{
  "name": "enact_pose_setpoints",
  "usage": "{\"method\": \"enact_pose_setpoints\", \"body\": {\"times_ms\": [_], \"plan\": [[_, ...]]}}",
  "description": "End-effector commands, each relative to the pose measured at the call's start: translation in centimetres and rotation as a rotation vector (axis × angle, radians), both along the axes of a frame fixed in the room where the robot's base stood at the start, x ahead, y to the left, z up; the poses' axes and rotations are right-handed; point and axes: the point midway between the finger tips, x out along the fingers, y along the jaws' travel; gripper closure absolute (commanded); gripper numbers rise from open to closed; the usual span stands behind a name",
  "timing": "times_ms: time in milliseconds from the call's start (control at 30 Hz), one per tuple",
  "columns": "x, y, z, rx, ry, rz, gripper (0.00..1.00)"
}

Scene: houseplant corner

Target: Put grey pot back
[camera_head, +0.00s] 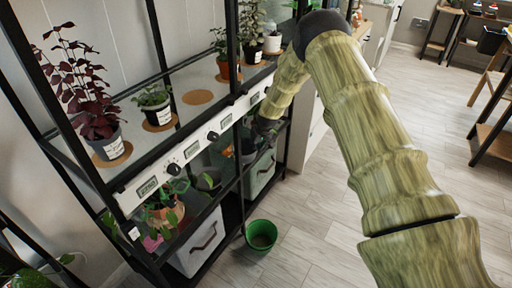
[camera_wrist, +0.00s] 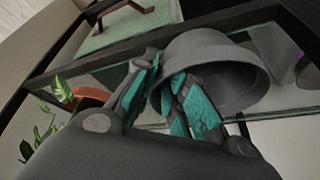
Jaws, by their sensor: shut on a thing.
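A grey pot (camera_wrist: 225,62) is held in my gripper (camera_wrist: 165,95), tilted with its open mouth toward the wrist camera. One teal finger pad lies at the pot's mouth and the other outside its wall, so the jaws are shut on its rim. In the head view my gripper (camera_head: 262,130) reaches down into the lower level of the black rack, and the grey pot (camera_head: 248,148) shows small and partly hidden there. A bare round cork mat (camera_head: 198,97) lies on the upper shelf between potted plants.
A red-leaved plant (camera_head: 90,95), a small green plant (camera_head: 154,104) and an orange pot (camera_head: 228,70) stand on the upper shelf. Dial panels (camera_head: 185,160) run along its front edge. A green bucket (camera_head: 261,236) stands on the floor.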

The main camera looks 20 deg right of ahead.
Motion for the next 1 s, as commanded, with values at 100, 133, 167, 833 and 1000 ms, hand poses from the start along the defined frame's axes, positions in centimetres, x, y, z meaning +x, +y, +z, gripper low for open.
{"method": "enact_pose_setpoints", "body": {"times_ms": [100,133,167,833,1000], "plan": [[0.1,0.0,-0.5,0.0,-0.002,0.0,1.0],[0.0,0.0,-0.5,0.0,-0.002,0.0,1.0],[0.0,0.0,-0.5,0.0,-0.002,0.001,1.0],[-0.3,-0.1,0.4,0.0,-0.001,0.0,0.64],[-1.1,-0.3,2.4,0.0,-0.002,0.0,0.64]]}}
